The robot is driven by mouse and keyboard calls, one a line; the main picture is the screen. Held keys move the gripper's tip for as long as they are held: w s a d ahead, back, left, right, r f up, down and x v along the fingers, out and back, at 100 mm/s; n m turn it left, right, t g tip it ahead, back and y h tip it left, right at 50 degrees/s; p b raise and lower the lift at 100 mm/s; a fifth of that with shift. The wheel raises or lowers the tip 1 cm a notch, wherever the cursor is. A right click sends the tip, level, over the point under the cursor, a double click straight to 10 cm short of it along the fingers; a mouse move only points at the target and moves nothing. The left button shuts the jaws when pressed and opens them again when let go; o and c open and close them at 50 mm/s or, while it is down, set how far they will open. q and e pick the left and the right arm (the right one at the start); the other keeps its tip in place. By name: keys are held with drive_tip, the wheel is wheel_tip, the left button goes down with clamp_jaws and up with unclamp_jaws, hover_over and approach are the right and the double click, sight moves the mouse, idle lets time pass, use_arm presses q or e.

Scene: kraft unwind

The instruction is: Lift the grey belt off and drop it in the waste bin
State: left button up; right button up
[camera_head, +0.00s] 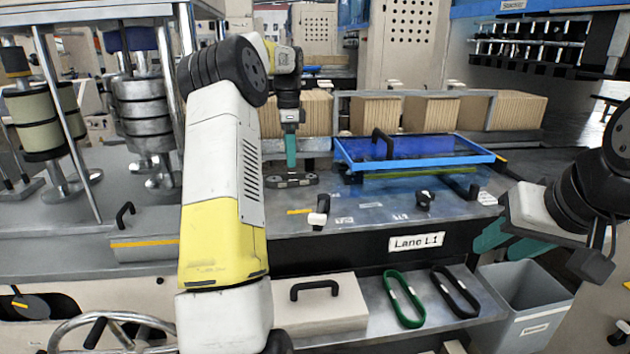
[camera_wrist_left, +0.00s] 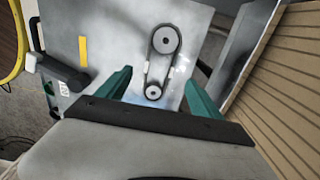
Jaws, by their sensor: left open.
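The grey belt (camera_wrist_left: 172,67) runs as a dark loop around two metal pulleys, a larger one (camera_wrist_left: 165,39) and a smaller one (camera_wrist_left: 153,92), in the left wrist view. In the head view the belt drive (camera_head: 291,181) is small and the belt is hard to make out. My left gripper (camera_head: 291,163) points down just above it. Its teal fingers are open and empty, one on either side of the belt's near end in the left wrist view (camera_wrist_left: 158,90). My right gripper (camera_head: 508,243) is open and empty at the right, above the waste bin (camera_head: 527,312), a grey tub.
A blue-framed cover (camera_head: 414,157) with a black handle is right of the belt drive. A black-handled clamp (camera_head: 319,212) stands in front. A green belt (camera_head: 403,300) and a black belt (camera_head: 455,292) lie on the lower shelf. Cardboard stacks (camera_head: 376,115) stand behind.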

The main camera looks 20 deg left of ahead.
sight(291, 179)
use_arm(q)
wheel_tip(291, 179, down, 7)
drive_tip(key=shift+d+r, duration=0.1)
drive_tip(key=c, duration=1.5)
